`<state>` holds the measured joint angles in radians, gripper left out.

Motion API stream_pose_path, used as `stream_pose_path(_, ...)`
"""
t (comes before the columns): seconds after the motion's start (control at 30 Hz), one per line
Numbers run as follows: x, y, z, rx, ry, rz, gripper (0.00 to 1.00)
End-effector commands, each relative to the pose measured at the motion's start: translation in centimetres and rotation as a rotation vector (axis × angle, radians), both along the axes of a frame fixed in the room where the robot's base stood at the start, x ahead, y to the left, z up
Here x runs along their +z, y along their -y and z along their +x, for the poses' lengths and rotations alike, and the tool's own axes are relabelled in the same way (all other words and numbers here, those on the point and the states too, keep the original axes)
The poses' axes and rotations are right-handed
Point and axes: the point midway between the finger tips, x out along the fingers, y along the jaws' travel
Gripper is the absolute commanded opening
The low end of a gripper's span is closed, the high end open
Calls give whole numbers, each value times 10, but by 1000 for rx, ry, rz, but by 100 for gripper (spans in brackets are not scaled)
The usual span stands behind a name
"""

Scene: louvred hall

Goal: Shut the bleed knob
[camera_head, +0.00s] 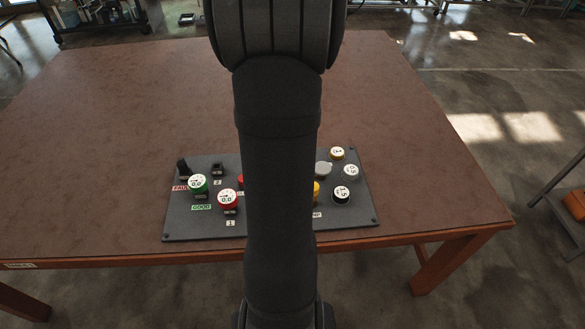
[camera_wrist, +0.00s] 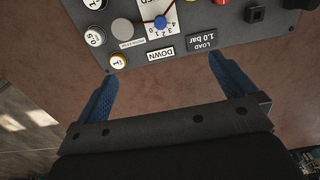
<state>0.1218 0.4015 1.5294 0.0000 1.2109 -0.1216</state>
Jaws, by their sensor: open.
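A dark grey control panel (camera_head: 270,233) lies on the table and also shows upside down in the wrist view (camera_wrist: 180,55). No readable label names the bleed knob. A plain grey round knob (camera_head: 323,169) at the panel's right half also shows in the wrist view (camera_wrist: 121,28), beside a small label too blurred to read. I cannot tell whether it is the bleed knob or how it is turned. My gripper (camera_wrist: 163,70) is open, its blue fingers apart near the panel's edge, with nothing between them. My arm hides the panel's middle and the gripper in the head view.
A blue-tipped lever (camera_wrist: 161,22) stands on a numbered scale. The brown table (camera_head: 120,110) is clear behind the panel.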

Motion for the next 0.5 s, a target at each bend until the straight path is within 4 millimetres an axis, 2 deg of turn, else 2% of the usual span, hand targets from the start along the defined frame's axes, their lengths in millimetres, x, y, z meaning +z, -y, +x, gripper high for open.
stream_pose_path(0.17, 18, 0, 0, 0, 2, 0, 100)
stream_pose_path(0.47, 20, 0, 0, 0, 0, 0, 100)
stream_pose_path(0.5, 20, 0, 0, 0, 0, 0, 92)
